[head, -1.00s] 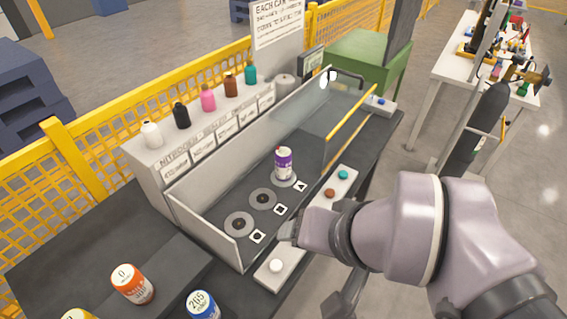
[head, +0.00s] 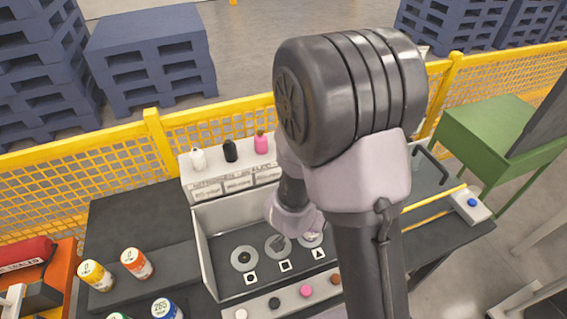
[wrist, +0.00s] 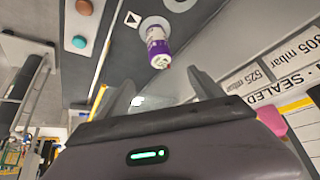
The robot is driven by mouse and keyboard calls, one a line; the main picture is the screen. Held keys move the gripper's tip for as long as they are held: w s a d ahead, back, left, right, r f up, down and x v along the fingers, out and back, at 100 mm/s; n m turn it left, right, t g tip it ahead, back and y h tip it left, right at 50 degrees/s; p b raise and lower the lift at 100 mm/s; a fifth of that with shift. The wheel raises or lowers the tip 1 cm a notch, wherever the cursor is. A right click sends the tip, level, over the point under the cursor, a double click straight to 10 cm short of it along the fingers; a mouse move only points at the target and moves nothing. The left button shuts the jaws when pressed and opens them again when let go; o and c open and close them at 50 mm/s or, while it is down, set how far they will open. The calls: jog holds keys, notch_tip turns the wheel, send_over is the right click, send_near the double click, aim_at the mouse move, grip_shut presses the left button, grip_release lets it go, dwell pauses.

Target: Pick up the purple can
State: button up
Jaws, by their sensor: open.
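The purple can (wrist: 158,48) has a white label and stands on a round grey disc (wrist: 153,22) in the wrist view. In the head view it is hidden behind my arm. My gripper (wrist: 162,88) is open, with its two fingers apart and the can just beyond the gap between them. Nothing is between the fingers. In the head view my wrist is over the tray, near the discs, and the fingers are mostly hidden.
A row of buttons (head: 306,291) runs along the front of the tray. Behind stands a ledge with bottles, a pink one (head: 261,143) among them. Orange (head: 136,263), yellow (head: 95,275) and blue (head: 166,309) cans stand at left. A clear panel and yellow bar (head: 433,199) are at right.

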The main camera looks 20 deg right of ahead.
jog(key=b+x, duration=0.2)
jog(key=x, duration=0.3)
jog(key=b+x, duration=0.3)
jog(key=x, duration=0.3)
jog(key=b+x, duration=0.2)
jog(key=x, duration=0.4)
jog(key=shift+s+a+f, duration=0.35)
jog(key=shift+f, duration=0.1)
jog(key=shift+r, duration=0.1)
grip_shut()
